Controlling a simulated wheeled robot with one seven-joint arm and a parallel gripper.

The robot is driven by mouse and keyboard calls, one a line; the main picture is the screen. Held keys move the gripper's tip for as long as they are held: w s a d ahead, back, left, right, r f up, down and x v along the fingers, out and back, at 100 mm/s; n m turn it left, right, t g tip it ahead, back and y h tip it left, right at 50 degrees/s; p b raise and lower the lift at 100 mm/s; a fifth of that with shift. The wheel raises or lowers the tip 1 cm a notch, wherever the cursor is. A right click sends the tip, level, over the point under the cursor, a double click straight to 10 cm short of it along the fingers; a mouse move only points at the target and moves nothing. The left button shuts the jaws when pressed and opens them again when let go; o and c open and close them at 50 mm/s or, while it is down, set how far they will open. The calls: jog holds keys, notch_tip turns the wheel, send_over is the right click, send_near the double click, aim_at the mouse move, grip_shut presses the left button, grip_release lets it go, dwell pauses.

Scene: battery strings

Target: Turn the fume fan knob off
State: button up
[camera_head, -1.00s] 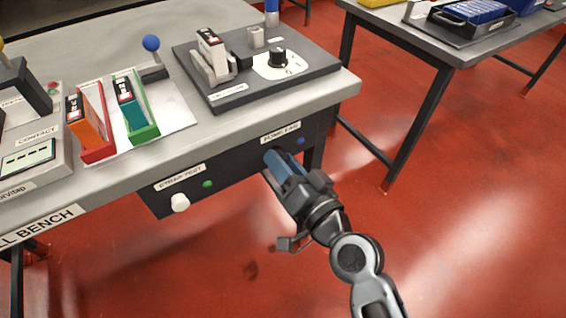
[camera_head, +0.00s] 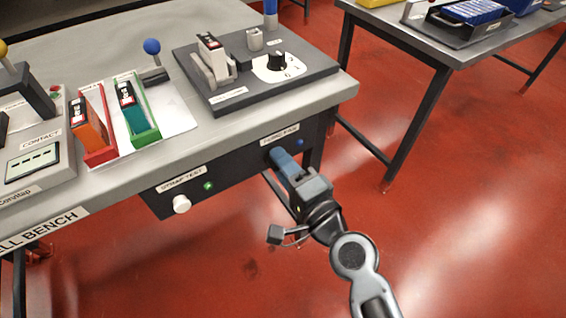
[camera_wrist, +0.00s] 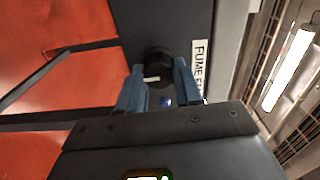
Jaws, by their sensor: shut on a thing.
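The black fume fan knob (camera_wrist: 158,64) with a white pointer line sits on the dark front panel under the bench. In the wrist view it lies between the two blue fingers of my gripper (camera_wrist: 159,70), which is shut on it. In the head view my gripper (camera_head: 276,156) reaches the panel from the lower right and hides the knob. The fume fan label (camera_wrist: 199,72) is beside the knob. A blue lamp (camera_head: 300,141) on the panel looks lit; it also shows in the wrist view (camera_wrist: 167,101).
Above, the bench top (camera_head: 235,125) carries a black selector dial (camera_head: 278,61) and several battery cells in holders. A bench leg stands behind my gripper.

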jog(key=shift+d+m, duration=0.1)
jog(key=shift+m, duration=0.3)
jog(key=o, duration=1)
jog(key=shift+o, duration=0.2)
jog(key=shift+s, duration=0.1)
jog(key=b+v, duration=0.1)
jog(key=v, duration=0.6)
jog(key=shift+s+d, duration=0.2)
jog(key=shift+s, duration=0.05)
